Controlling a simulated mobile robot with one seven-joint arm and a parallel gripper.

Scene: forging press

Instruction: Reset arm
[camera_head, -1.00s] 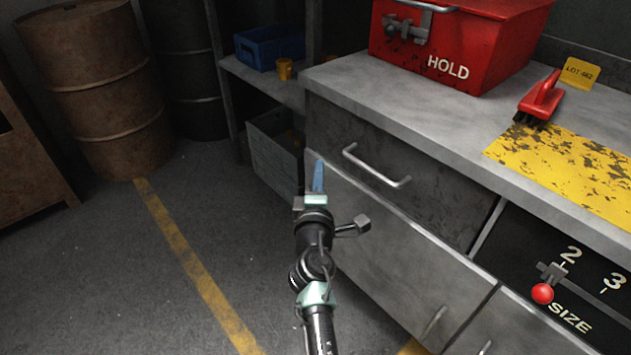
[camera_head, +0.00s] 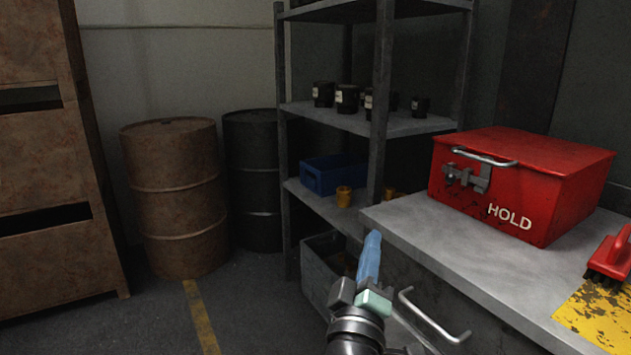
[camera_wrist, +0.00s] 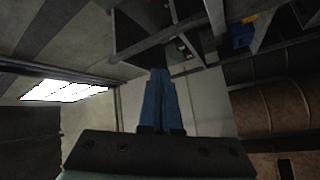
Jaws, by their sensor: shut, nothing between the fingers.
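My gripper (camera_head: 371,245) shows at the lower middle of the head view, its blue fingers together and pointing up. It holds nothing. In that view it stands in front of the workbench's left end, close to the drawer handle (camera_head: 434,316); I cannot tell the exact gap. In the wrist view the closed blue fingers (camera_wrist: 159,75) point into the room, with shelving, a wall and a bright ceiling panel beyond them. My upper arm links are out of view.
A red HOLD box (camera_head: 520,185) and a red brush (camera_head: 610,258) sit on the grey workbench (camera_head: 465,250). A shelf rack (camera_head: 383,120) holds a blue crate (camera_head: 332,175) and several dark cups. A rusty drum (camera_head: 175,200) and a black drum (camera_head: 252,180) stand left. Floor before them is clear.

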